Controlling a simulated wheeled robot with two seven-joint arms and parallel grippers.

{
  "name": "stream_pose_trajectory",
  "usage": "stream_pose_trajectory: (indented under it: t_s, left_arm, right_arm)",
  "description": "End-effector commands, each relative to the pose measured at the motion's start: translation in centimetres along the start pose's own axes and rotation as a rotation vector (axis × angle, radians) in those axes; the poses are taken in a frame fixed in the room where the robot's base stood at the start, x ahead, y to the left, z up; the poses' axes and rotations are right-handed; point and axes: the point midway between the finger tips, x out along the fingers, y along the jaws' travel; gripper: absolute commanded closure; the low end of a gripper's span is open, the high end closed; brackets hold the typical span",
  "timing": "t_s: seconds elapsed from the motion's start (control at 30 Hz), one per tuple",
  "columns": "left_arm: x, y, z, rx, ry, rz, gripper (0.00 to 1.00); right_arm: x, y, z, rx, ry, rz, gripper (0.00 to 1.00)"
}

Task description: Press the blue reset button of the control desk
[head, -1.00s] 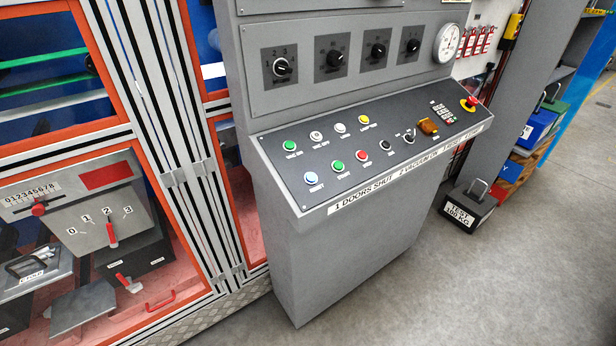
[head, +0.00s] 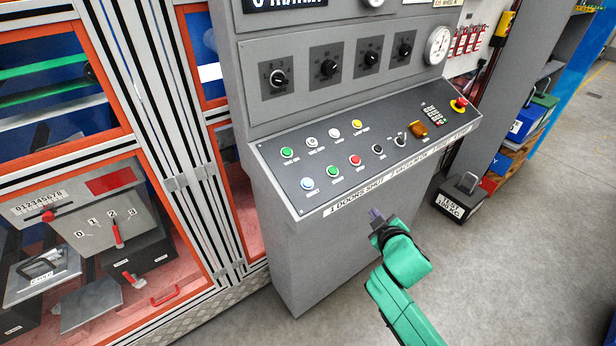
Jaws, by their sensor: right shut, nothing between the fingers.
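The control desk (head: 290,135) stands in the middle of the head view with a sloped dark panel. The blue reset button (head: 307,183) is at the panel's lower left corner, uncovered. A green button (head: 333,171) and a red button (head: 355,160) sit to its right in the same row. My right gripper (head: 376,214) is shut and empty. It shows in front of the desk, below the panel's front edge and to the right of the blue button, apart from it in the picture. My left gripper is not in view.
An orange-framed cabinet (head: 70,155) with clear panes stands left of the desk. A red emergency stop (head: 459,103) is at the panel's right end. The floor in front is clear.

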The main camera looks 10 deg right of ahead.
Motion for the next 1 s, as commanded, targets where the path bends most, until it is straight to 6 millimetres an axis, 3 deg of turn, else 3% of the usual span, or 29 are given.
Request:
stream_pose_trajectory:
  t_s: [0.03, 0.1, 0.27, 0.37, 0.4, 0.47, 0.53, 0.6, 0.7, 0.8, 1.0]
  left_arm:
    - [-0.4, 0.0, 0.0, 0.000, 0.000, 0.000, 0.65]
    - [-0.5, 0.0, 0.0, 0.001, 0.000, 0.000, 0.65]
    - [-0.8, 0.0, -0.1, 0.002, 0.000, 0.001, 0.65]
    - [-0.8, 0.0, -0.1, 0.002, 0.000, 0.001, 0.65]
    - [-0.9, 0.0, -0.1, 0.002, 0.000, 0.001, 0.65]
    - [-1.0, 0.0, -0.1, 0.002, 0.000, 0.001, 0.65]
    - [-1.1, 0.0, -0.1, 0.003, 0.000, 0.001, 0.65]
    - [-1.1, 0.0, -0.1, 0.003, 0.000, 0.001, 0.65]
    - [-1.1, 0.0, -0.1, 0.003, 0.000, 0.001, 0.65]
    - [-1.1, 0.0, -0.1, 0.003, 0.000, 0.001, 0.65]
    - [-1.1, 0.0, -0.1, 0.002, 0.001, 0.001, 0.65]
  right_arm:
    - [-0.8, 2.4, -2.9, -0.041, 0.070, 0.053, 1.00]
    - [-1.8, 5.2, -6.8, -0.118, 0.180, 0.131, 1.00]
    - [-5.2, 9.8, -16.4, -0.390, 0.485, 0.317, 1.00]
    - [-8.2, 10.4, -22.6, -0.662, 0.713, 0.424, 1.00]
    - [-9.6, 9.9, -24.9, -0.813, 0.815, 0.460, 1.00]
    - [-11.7, 8.1, -27.7, -1.113, 0.978, 0.493, 1.00]
    - [-12.4, 5.3, -28.2, -1.477, 1.111, 0.458, 1.00]
    - [-11.9, 3.6, -26.5, -1.775, 1.164, 0.370, 1.00]
    - [-10.7, 3.1, -23.7, -2.029, 1.168, 0.236, 1.00]
    - [-10.2, 3.0, -22.5, -2.110, 1.162, 0.176, 1.00]
    - [-10.2, 2.9, -22.4, -2.112, 1.165, 0.172, 1.00]
